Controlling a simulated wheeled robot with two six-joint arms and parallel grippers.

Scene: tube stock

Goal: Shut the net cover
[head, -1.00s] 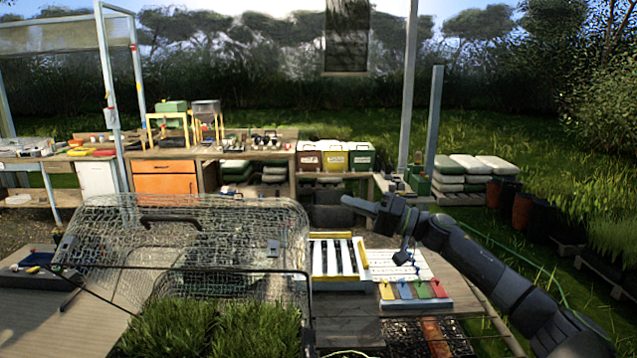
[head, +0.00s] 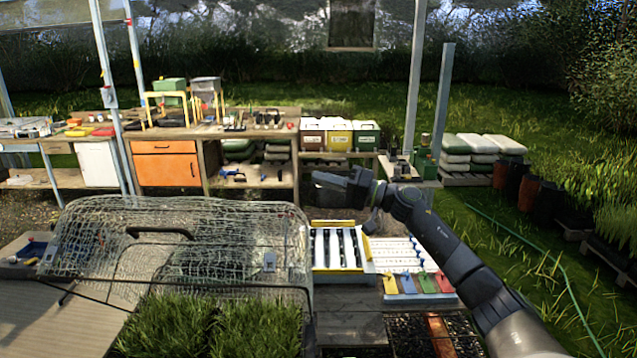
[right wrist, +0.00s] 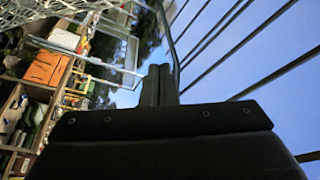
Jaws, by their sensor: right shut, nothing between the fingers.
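The net cover (head: 85,226) is a rounded wire-mesh hood at the left of the head view, with a black handle (head: 160,232) near its upper side. It stands raised behind and over the tray of grass (head: 215,325), whose front shows uncovered. I cannot tell exactly how far it is tilted. My right gripper (head: 320,181) is shut and empty, just right of and beyond the cover's upper right corner in the head view, with no clear contact. Its closed fingers (right wrist: 158,85) point up in the right wrist view, where mesh (right wrist: 42,12) shows at upper left. My left gripper is out of view.
Right of the cover are a yellow-ended rack (head: 336,247) and a white tray with coloured tabs (head: 420,284). Dark soil trays (head: 410,335) lie in front. A workbench with an orange cabinet (head: 166,163) stands behind, and a grey post (head: 415,90) rises beyond my right arm.

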